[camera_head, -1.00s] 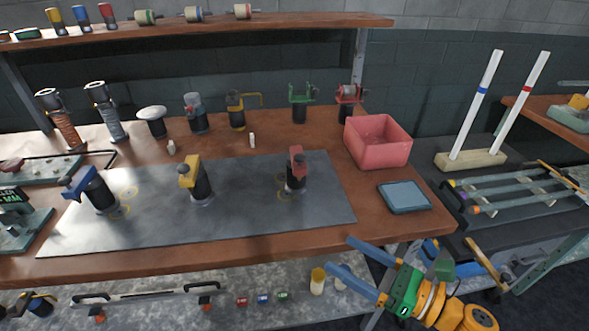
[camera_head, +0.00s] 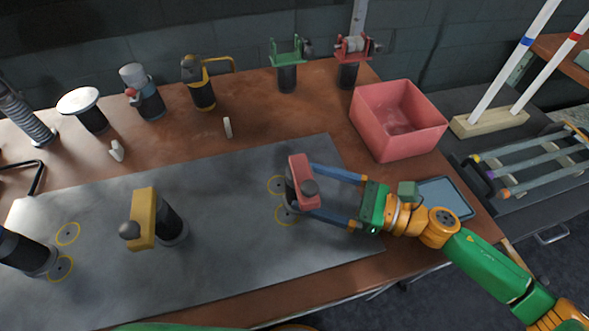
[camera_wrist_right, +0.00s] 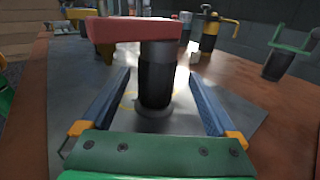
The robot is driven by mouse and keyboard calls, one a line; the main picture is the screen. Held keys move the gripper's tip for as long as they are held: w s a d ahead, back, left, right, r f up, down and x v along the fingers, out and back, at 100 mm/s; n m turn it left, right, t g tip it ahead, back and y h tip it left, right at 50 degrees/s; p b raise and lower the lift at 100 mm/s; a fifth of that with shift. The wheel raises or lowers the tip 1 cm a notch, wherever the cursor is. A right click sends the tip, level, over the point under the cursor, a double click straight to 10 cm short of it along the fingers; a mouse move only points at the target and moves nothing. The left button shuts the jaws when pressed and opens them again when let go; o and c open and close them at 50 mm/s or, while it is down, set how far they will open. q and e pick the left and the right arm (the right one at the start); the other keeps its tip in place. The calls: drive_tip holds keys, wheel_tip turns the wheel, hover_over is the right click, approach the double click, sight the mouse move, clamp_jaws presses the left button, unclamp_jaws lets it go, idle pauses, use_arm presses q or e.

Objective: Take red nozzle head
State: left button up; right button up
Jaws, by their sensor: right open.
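The red nozzle head (camera_head: 301,172) sits on an upright black cylindrical body on the grey metal mat (camera_head: 235,262). In the right wrist view the red head (camera_wrist_right: 130,30) is at the top, above the black body (camera_wrist_right: 157,80). My right gripper (camera_head: 312,190) comes in from the right, low over the mat. Its blue fingers are open, one on each side of the nozzle's body. In the wrist view gaps show between the body and both fingers (camera_wrist_right: 159,76). My left gripper is out of view.
A yellow-headed nozzle (camera_head: 143,220) stands left on the mat. A pink bin (camera_head: 365,110) and a blue-grey tray (camera_head: 450,197) lie right, the tray partly behind my arm. Green (camera_head: 288,75) and red (camera_head: 348,72) devices stand at the back. Mat between nozzles is clear.

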sight(285, 195)
drive_tip(key=a+p, duration=0.1)
drive_tip(key=a+r+p, duration=0.1)
drive_tip(key=a, duration=0.1)
drive_tip(key=shift+w+r, duration=0.2)
drive_tip(key=x, duration=0.1)
drive_tip(key=p+x, duration=0.1)
drive_tip(key=shift+w+a+f, duration=0.2)
drive_tip(key=shift+a+f, duration=0.05)
drive_tip(key=shift+a, duration=0.1)
drive_tip(key=shift+w+a+f, duration=0.1)
drive_tip(key=shift+a+f, duration=0.05)
drive_tip(key=shift+a, duration=0.05)
drive_tip(key=shift+d, duration=0.1)
drive_tip(key=c, duration=0.4)
clamp_jaws()
